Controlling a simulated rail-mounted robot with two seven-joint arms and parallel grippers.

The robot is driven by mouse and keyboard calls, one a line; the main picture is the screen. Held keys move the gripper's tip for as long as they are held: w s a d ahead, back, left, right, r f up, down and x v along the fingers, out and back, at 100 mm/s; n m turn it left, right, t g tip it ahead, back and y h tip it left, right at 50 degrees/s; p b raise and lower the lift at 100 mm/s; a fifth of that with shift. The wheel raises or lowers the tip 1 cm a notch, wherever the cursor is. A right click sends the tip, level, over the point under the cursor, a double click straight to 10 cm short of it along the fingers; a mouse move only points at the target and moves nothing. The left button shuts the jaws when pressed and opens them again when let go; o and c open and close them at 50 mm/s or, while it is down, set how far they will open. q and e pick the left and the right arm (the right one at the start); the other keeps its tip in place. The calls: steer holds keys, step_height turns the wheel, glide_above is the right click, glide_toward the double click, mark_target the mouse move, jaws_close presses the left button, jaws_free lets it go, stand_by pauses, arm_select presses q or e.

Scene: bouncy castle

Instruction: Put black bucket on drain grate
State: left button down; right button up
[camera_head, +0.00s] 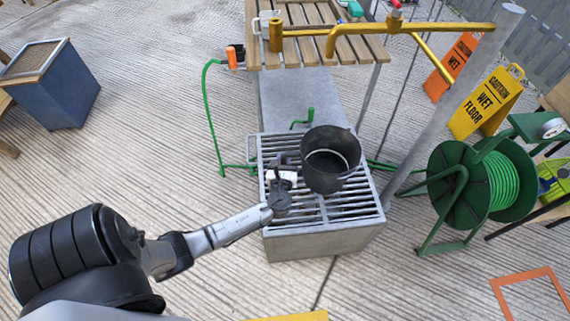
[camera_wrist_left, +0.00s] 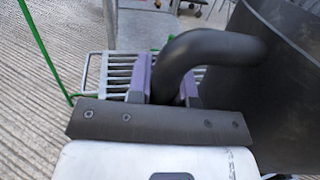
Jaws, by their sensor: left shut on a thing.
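The black bucket (camera_head: 322,178) is at the drain grate (camera_head: 350,209) in the head view, upright or only slightly tilted, with its open top facing up. I cannot tell whether its base touches the bars. My left gripper (camera_head: 284,162) is at the bucket's left side. In the left wrist view my left gripper (camera_wrist_left: 168,84) is shut on the bucket's thick curved black handle (camera_wrist_left: 215,48), with the bucket wall (camera_wrist_left: 285,80) at the right. The grate's bars (camera_wrist_left: 118,72) show behind the fingers. My right gripper is not in view.
A slatted wooden table (camera_head: 320,48) stands behind the grate under a yellow pipe (camera_head: 395,28). A grey post (camera_head: 450,100) and a green hose reel (camera_head: 480,185) stand right. A blue planter (camera_head: 55,90) is far left.

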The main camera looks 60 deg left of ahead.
arm_select(q)
steer(key=w+a+f+b, duration=0.1)
steer(key=a+f+b, duration=0.6)
steer(key=a+f, duration=0.1)
steer(key=shift+f, duration=0.35)
steer(key=c, duration=1.5)
jaws_free()
steer(key=shift+f, duration=0.2)
steer(key=o, duration=0.5)
steer(key=shift+r, duration=0.1)
